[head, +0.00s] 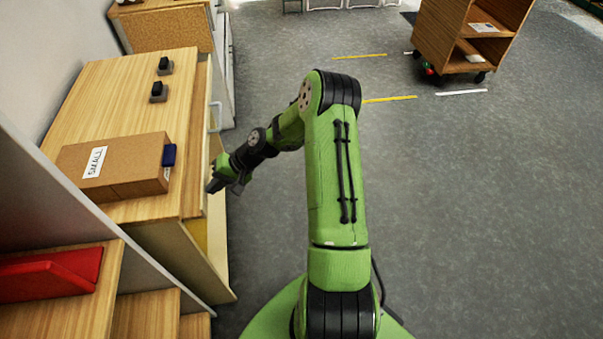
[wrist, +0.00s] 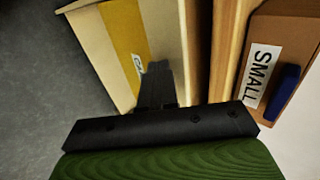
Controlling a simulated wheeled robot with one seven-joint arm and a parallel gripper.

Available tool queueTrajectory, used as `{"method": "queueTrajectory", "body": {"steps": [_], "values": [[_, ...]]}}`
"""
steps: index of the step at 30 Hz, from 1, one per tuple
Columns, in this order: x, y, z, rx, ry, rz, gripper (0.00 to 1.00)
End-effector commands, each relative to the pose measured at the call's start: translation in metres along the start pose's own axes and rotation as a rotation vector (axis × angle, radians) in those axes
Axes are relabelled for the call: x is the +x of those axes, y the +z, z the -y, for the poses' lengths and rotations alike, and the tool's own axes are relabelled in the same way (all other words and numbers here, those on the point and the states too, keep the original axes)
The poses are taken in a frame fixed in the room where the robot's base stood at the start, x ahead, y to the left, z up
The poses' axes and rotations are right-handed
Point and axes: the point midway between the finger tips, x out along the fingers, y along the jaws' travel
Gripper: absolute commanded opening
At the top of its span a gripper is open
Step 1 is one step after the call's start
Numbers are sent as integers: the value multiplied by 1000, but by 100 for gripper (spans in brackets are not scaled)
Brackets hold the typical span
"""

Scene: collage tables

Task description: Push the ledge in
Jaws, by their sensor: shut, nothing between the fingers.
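The ledge looks like a cream, drawer-like part (head: 219,262) standing out from the right side of a wood-topped cabinet (head: 120,82). In the wrist view its pale outer panel (wrist: 92,45) is at the upper left. A yellow piece with a white label (wrist: 125,38) lies inside it. My gripper (head: 212,187) is shut and empty, at the cabinet's right edge by the ledge. In the wrist view its closed fingers (wrist: 157,82) overlap the ledge's opening. I cannot tell whether they touch it.
A brown box marked SMALL (head: 118,166), with a dark blue object (head: 169,155) at its side, sits on the cabinet top. Two small dark objects stand farther back. The floor to the right is clear up to a wooden cart (head: 443,35).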

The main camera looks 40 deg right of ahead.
Motion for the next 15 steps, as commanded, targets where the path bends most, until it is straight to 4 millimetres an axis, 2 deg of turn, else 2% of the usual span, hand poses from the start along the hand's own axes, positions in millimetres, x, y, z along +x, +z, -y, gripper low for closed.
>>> {"method": "queueTrajectory", "body": {"steps": [1, 6, 15], "values": [[10, 1, 9, -3, -1, 4, 0], [31, 1, 28, -1, -1, 2, 0], [44, 0, 41, 0, -2, 1, 0]]}}
